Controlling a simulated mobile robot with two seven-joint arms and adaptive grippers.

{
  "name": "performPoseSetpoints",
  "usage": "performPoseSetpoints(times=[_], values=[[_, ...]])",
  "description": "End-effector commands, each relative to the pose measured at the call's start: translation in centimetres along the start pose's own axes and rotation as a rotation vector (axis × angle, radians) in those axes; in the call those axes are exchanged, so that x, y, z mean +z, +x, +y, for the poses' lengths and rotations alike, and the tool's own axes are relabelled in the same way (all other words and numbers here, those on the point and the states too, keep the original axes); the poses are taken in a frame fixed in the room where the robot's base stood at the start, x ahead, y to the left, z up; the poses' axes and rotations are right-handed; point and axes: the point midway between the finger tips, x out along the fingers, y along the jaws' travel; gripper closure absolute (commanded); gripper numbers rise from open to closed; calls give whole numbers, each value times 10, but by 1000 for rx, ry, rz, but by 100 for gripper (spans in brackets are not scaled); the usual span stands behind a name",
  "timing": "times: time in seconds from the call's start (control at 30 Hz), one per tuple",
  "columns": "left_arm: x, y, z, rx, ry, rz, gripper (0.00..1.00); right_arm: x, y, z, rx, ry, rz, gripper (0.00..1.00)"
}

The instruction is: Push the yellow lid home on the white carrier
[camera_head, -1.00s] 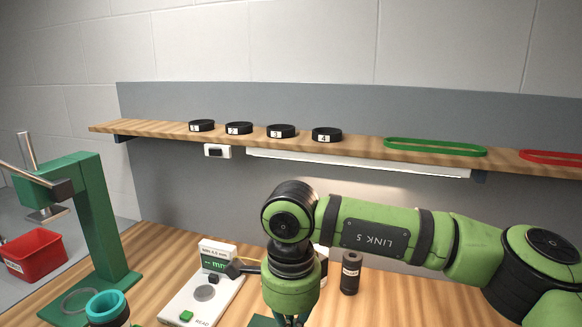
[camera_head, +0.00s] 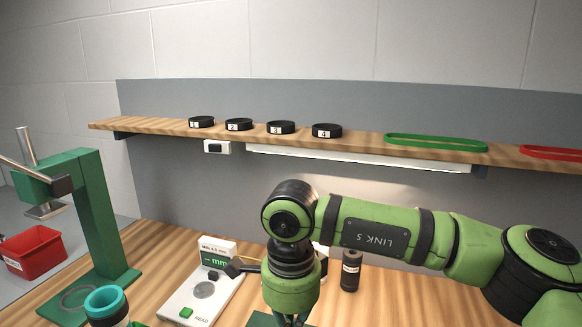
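No yellow lid and no white carrier can be made out in the head view. My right gripper (camera_head: 292,321) points straight down at the bottom edge of the picture. Its fingertips are cut off, so I cannot tell whether it is open or shut, or whether it holds anything. A small white thing (camera_head: 321,250) shows partly behind my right wrist; I cannot tell what it is. My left gripper is not in view.
A white gauge (camera_head: 186,298) with a green display and button stands left of my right gripper. A black cylinder (camera_head: 350,271) stands right of it. At left are a teal-rimmed cup (camera_head: 106,303), green press (camera_head: 95,215) and red bin (camera_head: 34,253). A wooden shelf (camera_head: 355,145) hangs behind.

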Motion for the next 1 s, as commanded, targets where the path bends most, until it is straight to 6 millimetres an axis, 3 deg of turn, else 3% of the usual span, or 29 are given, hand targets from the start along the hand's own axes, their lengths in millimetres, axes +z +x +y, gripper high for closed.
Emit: performPoseSetpoints(times=[0.17, 0.8, 1.0], values=[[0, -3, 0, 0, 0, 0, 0, 0, -3, 1, 8, -1, 3, 100], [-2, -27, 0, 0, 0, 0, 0, 0, -57, 0, 3, 0, 1, 100], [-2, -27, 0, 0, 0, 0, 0, 0, -59, 0, 4, -1, 1, 100]])
